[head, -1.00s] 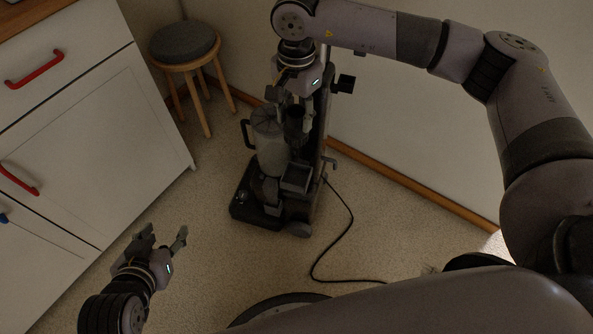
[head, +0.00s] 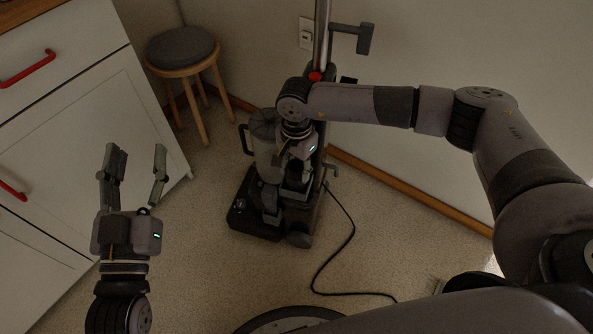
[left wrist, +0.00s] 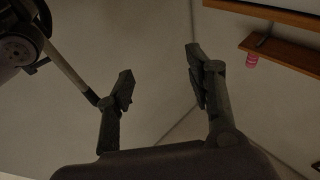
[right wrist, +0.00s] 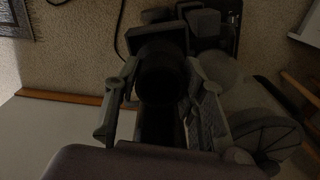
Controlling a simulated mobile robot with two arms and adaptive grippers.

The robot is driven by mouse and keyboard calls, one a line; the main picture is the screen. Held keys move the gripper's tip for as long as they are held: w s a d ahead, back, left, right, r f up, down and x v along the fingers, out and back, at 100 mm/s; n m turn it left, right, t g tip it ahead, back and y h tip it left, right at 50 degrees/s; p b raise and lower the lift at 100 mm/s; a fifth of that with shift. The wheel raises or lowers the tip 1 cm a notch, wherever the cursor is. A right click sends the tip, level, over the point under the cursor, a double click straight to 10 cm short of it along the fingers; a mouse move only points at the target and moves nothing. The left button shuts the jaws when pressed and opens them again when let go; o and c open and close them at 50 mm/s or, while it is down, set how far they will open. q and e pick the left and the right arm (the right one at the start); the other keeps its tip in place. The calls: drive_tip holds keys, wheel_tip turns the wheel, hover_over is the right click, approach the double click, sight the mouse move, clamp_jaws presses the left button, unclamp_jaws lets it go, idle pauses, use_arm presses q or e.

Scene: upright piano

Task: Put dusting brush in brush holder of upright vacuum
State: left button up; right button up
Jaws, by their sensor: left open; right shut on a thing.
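The dark upright vacuum (head: 262,180) stands on the floor near the wall. It has a clear canister, a dark base and a tall pole. My right gripper (head: 292,185) is low against its front, beside the canister. In the right wrist view my right gripper (right wrist: 162,95) is shut on a dark round thing, taken as the dusting brush (right wrist: 160,78). The brush holder is hidden or too dark to make out, so I cannot tell whether the brush is inside it. My left gripper (head: 137,165) is open and empty, in front of the white cabinet.
The white cabinet (head: 75,110) with red handles is at the left. A round stool (head: 181,48) stands behind the vacuum's left side. A black cord (head: 343,245) runs over the floor. A wall is close behind the vacuum. Floor between left gripper and vacuum is clear.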

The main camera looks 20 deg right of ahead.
use_arm(q)
drive_tip(key=shift+s+r+t, duration=0.15)
drive_tip(key=shift+r+t, duration=0.25)
drive_tip(key=shift+r, duration=0.2)
use_arm(e)
drive_tip(key=shift+f, duration=0.5)
drive_tip(key=shift+f, duration=0.1)
drive_tip(key=o, duration=1.2)
use_arm(q)
drive_tip(key=shift+s+r+h, duration=0.1)
drive_tip(key=shift+r+h, duration=0.2)
drive_tip(key=shift+h, duration=0.1)
